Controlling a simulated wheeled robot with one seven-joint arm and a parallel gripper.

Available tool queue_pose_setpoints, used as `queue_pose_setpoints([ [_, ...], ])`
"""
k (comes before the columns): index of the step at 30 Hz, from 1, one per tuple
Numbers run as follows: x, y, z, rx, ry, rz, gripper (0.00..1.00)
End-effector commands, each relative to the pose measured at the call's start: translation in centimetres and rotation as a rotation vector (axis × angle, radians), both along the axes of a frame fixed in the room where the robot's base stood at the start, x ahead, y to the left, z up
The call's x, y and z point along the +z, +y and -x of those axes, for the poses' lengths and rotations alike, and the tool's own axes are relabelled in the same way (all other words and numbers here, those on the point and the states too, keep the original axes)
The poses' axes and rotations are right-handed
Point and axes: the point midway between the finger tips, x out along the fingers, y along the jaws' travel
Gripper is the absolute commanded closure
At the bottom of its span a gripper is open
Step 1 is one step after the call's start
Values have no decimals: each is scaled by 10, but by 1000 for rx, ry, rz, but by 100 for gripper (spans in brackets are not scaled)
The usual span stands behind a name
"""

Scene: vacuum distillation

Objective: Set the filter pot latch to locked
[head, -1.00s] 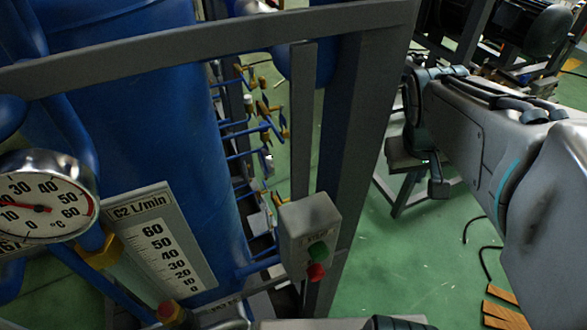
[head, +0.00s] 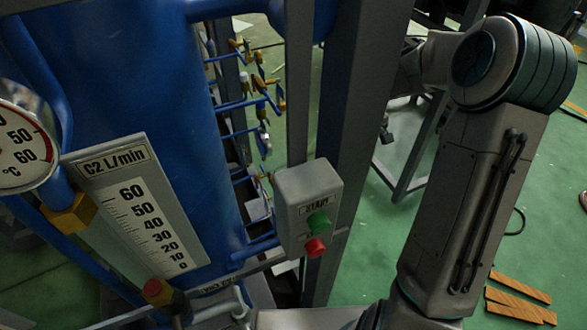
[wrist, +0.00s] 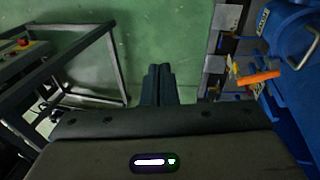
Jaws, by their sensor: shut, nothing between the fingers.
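My gripper (wrist: 158,86) shows in the wrist view with its two dark fingers together and nothing between them. It points over green floor, apart from the equipment. To its right in the wrist view is an orange lever (wrist: 258,78) with a yellowish fitting, in front of blue equipment (wrist: 294,50). I cannot tell whether this lever is the filter pot latch or how it is set. In the head view my arm runs down the right side; the fingers cannot be made out there. No latch can be clearly identified in the head view.
A grey frame post (head: 350,130) and a START box (head: 308,205) with green and red buttons stand between the blue column (head: 150,110) and my arm. A flow scale (head: 140,215) is at left. Wooden slats (head: 520,295) lie on the floor. A dark frame (wrist: 85,65) stands left in the wrist view.

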Motion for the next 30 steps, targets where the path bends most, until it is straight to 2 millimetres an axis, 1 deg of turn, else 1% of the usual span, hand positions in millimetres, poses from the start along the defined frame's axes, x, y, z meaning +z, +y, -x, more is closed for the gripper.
queue_pose_setpoints([
  [1, -8, 24, -7, 71, 8, -50, 100],
  [2, -12, 41, -10, 121, 7, -81, 100],
  [3, -17, 62, -13, 186, 4, -124, 100],
  [6, -29, 108, -17, 316, -11, -216, 100],
  [9, -36, 139, -17, 399, -28, -283, 100],
  [12, -39, 159, -17, 450, -42, -323, 100],
  [15, -43, 168, -17, 471, -48, -341, 100],
  [20, -57, 173, -19, 476, -50, -345, 100],
  [30, -103, 184, -29, 474, -51, -344, 100],
])
